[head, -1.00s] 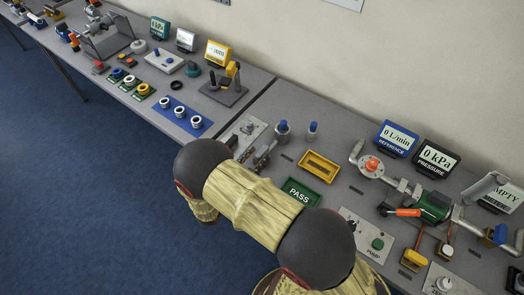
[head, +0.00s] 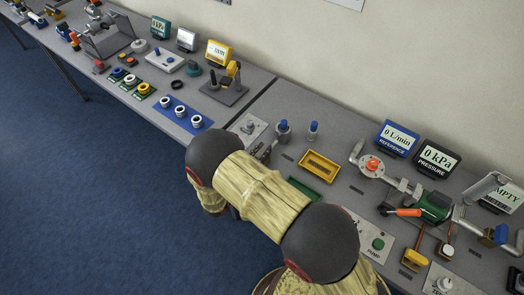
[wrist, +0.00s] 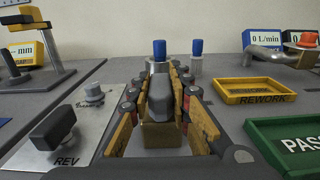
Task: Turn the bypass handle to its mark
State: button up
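Several handles are on the pipe rig at the right of the head view: an orange lever (head: 405,212) beside a green body, a yellow handle (head: 416,257) in front and a blue handle (head: 497,235) at the far right. I cannot tell which is the bypass handle, and no mark is readable. My gripper (wrist: 164,75) shows in the wrist view, fingers apart on either side of a grey shape (wrist: 161,95) with a brass-coloured block below. No clear grip on it shows. In the head view my arm mostly hides the gripper. It is well left of the rig.
A panel with a black REV knob (wrist: 54,128) is at left. Displays (head: 397,139) line the back.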

grip_shut()
jog(key=n+t+y, duration=0.1)
jog(key=n+y, duration=0.1)
jog(key=y, duration=0.1)
jog(key=n+t+y+p, duration=0.1)
jog(key=n+t+y, duration=0.1)
jog(key=y, duration=0.1)
jog(key=shift+d+n, duration=0.15)
jog(key=shift+n, duration=0.15)
jog(key=shift+n+t+y+p, duration=0.2)
jog(key=shift+n+y, duration=0.8)
jog(key=shift+y, duration=0.65)
jog(key=shift+n+t+y+p, duration=0.1)
jog(key=shift+n+t+y, duration=0.1)
jog(key=shift+n+y, duration=1.15)
jog(key=shift+y, duration=0.6)
jog(key=o, duration=0.5)
grip_release()
jog(key=shift+o, duration=0.5)
